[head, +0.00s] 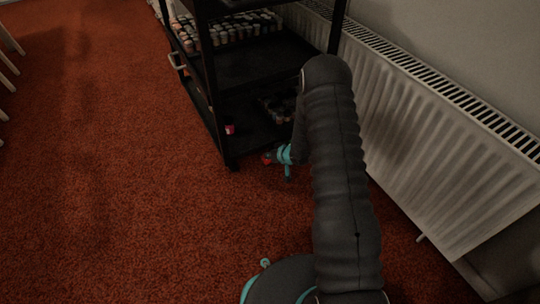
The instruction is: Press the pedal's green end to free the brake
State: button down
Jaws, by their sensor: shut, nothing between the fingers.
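A small red piece (267,158) shows low beside the cart's near right side, just left of a teal part of my wrist. It may be part of the pedal, but it is too small and dark to tell. I cannot make out a green end; that area is partly covered by my arm. My dark grey arm rises from the bottom of the head view and bends down behind its own upper link. My gripper's fingers are hidden behind the arm, so I cannot see what they touch.
A black shelf cart (233,166) stands at the top centre, with rows of small pots (232,29) on an upper shelf. A pink item (229,129) is on its bottom shelf. A white radiator (440,140) lines the right wall. The red carpet (110,190) at left is clear.

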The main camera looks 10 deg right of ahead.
jog(key=shift+r, duration=0.15)
jog(key=shift+r+p, duration=0.6)
jog(key=shift+r, duration=0.05)
jog(key=shift+r+p, duration=0.4)
jog(key=shift+r, duration=0.15)
jog(key=r+p, duration=0.2)
jog(key=r, duration=0.1)
jog(key=shift+s+a, duration=0.1)
jog(key=shift+a, duration=0.25)
jog(key=s+r, duration=0.6)
jog(key=s, duration=0.1)
jog(key=shift+s+d+r+p, duration=0.15)
jog(key=shift+d+r+p, duration=0.15)
jog(key=shift+r+p, duration=0.05)
